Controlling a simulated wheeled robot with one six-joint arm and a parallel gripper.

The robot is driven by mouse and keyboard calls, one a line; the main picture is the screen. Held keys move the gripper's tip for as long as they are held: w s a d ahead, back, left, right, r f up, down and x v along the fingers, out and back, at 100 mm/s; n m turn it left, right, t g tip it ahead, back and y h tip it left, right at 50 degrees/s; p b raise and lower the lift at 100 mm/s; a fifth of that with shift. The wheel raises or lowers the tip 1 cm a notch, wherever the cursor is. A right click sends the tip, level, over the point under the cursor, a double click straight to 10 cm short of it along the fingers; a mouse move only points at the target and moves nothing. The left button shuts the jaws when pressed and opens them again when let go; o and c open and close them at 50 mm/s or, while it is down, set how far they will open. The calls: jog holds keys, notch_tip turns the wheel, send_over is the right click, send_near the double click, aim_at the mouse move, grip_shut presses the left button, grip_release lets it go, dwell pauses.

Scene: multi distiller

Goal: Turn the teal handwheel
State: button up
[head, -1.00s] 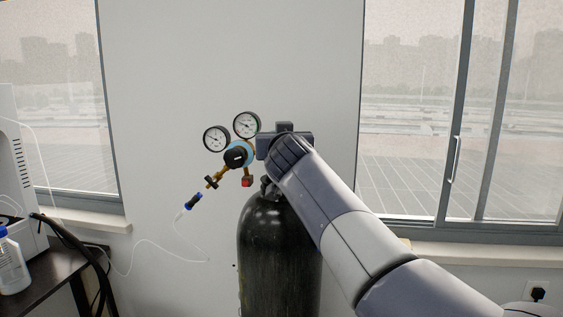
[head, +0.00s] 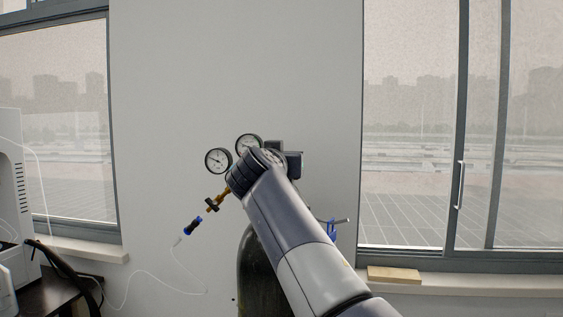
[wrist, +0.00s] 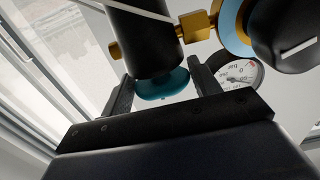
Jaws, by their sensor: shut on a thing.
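The teal handwheel (wrist: 163,86) shows in the wrist view at the end of a dark cylindrical valve body (wrist: 143,42). My gripper (wrist: 160,70) has one finger on each side of the wheel and is shut on it. The right finger lies close along the wheel's edge; the left finger's contact is hard to make out. In the head view, my arm's wrist covers the wheel and much of the regulator. The black gas cylinder (head: 258,275) stands below, partly hidden by my arm.
Two round gauges stand left of my wrist, one at the far left (head: 218,160). A brass outlet (head: 212,203) with a blue-ended hose (head: 193,226) hangs below. Windows flank the wall. A wooden block (head: 394,274) lies on the right sill.

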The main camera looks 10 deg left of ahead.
jog(key=o, duration=0.9)
jog(key=shift+s+d, duration=0.1)
